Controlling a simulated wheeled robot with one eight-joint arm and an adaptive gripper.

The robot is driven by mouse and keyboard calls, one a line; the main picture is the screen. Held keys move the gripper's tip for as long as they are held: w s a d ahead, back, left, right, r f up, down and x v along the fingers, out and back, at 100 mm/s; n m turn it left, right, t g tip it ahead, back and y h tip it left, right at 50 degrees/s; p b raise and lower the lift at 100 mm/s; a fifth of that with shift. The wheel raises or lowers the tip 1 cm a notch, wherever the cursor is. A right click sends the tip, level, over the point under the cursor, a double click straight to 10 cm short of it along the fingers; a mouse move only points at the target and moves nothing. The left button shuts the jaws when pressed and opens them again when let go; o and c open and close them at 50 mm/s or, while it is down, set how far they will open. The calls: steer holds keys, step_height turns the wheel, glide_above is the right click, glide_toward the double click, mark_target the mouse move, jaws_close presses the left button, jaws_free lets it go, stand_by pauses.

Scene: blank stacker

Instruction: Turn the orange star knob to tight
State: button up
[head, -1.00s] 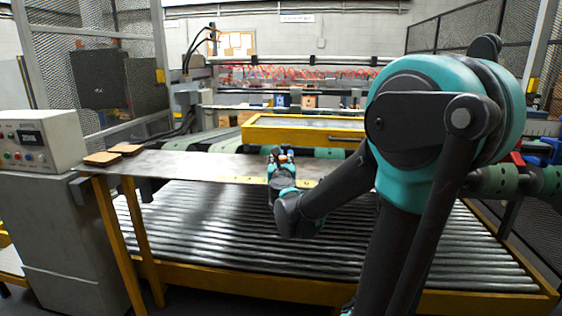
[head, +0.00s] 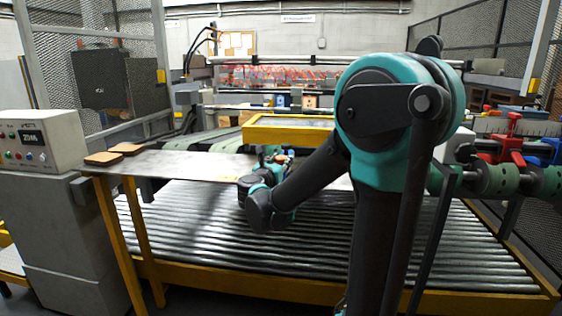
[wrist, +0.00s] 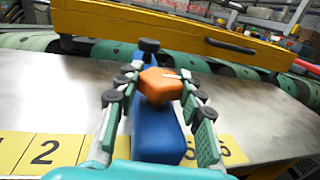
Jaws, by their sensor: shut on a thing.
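The orange star knob (wrist: 160,86) sits on top of a blue clamp-like block (wrist: 157,135) in the wrist view. My gripper (wrist: 162,92) has a finger on each side of the knob and is shut on it. A pale mark shows on the knob's upper right. The blue block stands on the metal table (wrist: 245,95) across a yellow number strip (wrist: 42,150). In the head view my gripper (head: 274,156) is small at the table's front edge, and my wrist hides much of the block and knob. Whether the knob is tight cannot be told.
A yellow beam (wrist: 170,32) with a dark handle runs behind the block, above green rollers (wrist: 25,40). Two brown pads (head: 103,158) lie at the table's left end by a control box (head: 38,140). Red and blue clamps (head: 510,145) are at the right.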

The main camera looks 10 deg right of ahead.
steer(key=o, duration=1.2)
steer(key=v, duration=1.2)
